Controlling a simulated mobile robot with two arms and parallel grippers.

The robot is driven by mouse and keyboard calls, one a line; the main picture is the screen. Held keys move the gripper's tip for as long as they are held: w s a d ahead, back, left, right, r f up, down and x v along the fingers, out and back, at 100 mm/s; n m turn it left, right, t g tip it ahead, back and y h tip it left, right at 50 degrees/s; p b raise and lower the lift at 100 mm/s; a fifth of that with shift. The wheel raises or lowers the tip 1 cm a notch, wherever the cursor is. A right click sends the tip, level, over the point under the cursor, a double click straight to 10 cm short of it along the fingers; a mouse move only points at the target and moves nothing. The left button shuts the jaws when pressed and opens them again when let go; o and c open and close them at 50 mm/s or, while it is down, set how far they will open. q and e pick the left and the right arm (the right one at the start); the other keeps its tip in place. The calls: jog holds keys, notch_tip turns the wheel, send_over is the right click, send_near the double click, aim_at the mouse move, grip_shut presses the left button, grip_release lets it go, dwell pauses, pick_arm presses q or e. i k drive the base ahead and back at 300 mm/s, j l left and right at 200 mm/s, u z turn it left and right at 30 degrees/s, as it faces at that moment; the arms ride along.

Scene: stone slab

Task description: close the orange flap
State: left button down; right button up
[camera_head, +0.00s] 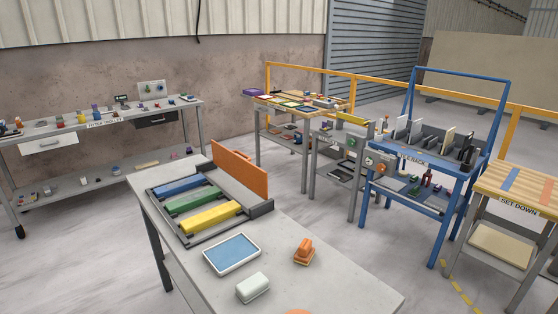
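The orange flap (241,171) stands upright at the back right end of a dark grey frame on the stone-topped table (330,282). In the same frame, the blue flap (179,187), the green flap (192,199) and the yellow flap (210,217) lie flat side by side. A dark block (262,208) sits by the frame's right corner, near the orange flap's lower edge. Neither of my grippers shows in the head view.
A blue-topped tray (232,252), a white block-shaped item (252,287) and an orange item (304,250) stand on the slab in front of the frame. Part of another orange thing shows at the bottom edge. A blue rack (437,74) and the set-down table (515,185) stand at right.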

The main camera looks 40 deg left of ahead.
aim_at(253, 177)
jog(key=i+l+u, duration=0.2)
jog(key=i+u, duration=0.2)
jog(key=i+l+u, duration=0.9)
jog(key=l+u, duration=0.25)
jog(key=i+l+u, duration=0.3)
jog(key=l+u, duration=0.25)
jog(key=l, duration=0.15)
jog(key=i+l+u, duration=0.1)
jog(key=l+u, duration=0.2)
jog(key=l, duration=0.15)
jog(key=l+u, duration=0.25)
jog(key=l, duration=0.2)
jog(key=i, duration=0.05)
